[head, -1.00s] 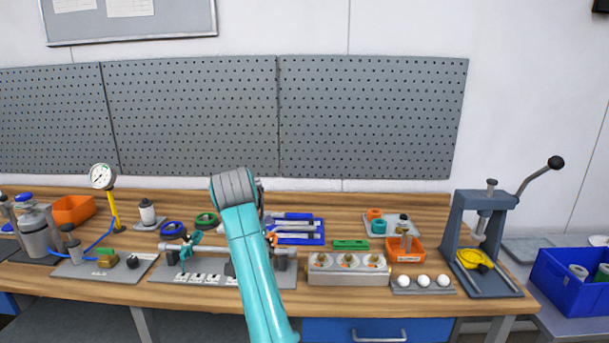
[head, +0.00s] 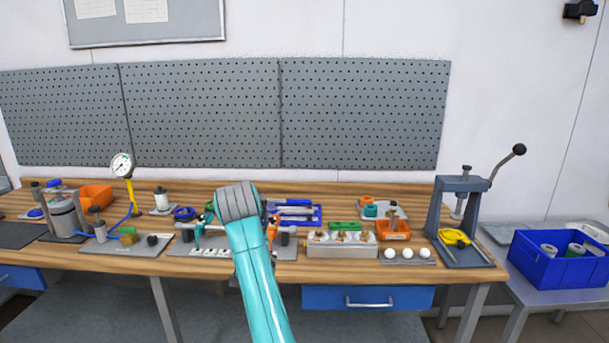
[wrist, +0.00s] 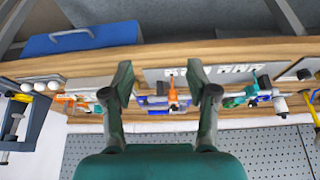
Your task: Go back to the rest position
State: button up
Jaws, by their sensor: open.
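My gripper (wrist: 162,95) shows in the wrist view with its two fingers spread apart and nothing between them. The wrist picture is upside down, and the bench edge and an orange clamp lie beyond the fingers. In the head view my teal arm rises from the bottom centre in front of the workbench (head: 400,278). The arm hides my gripper there and part of the grey fixture plate (head: 205,246) behind it.
On the bench stand a gauge (head: 122,166), a grey block with three round seats (head: 342,250), white balls (head: 407,253), an orange bin (head: 393,230) and a lever press (head: 462,225). A blue crate (head: 555,262) sits on a side table at right. Floor is free before the bench.

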jog(key=s+d+f+t, duration=0.1)
jog(key=s+d+f, duration=0.15)
jog(key=f, duration=0.55)
jog(key=s+d+f+n+t, duration=0.1)
jog(key=d+f, duration=0.3)
jog(key=f, duration=0.5)
jog(key=s+d+f, duration=0.2)
jog(key=d+f, duration=0.2)
jog(key=f, duration=0.4)
jog(key=s+d+f+t+y, duration=0.1)
jog(key=s+d+f, duration=0.3)
jog(key=s+f, duration=0.25)
jog(key=s+d+f+t, duration=0.2)
jog(key=s+d+f, duration=0.35)
jog(key=s, duration=0.25)
jog(key=s+d+t, duration=0.1)
jog(key=s+d, duration=0.2)
jog(key=s, duration=0.8)
jog(key=s+d+t, duration=0.1)
jog(key=s+d, duration=0.2)
jog(key=s, duration=0.7)
jog(key=s+d+r+t, duration=0.1)
jog(key=s+d+r, duration=0.1)
jog(key=s+r, duration=0.7)
jog(key=s+d+r+t, duration=0.1)
jog(key=s+r+t, duration=0.1)
jog(key=s+r, duration=0.7)
jog(key=shift+s+d+r+h, duration=0.15)
jog(key=shift+s+d+h, duration=0.1)
jog(key=shift+d+h, duration=0.1)
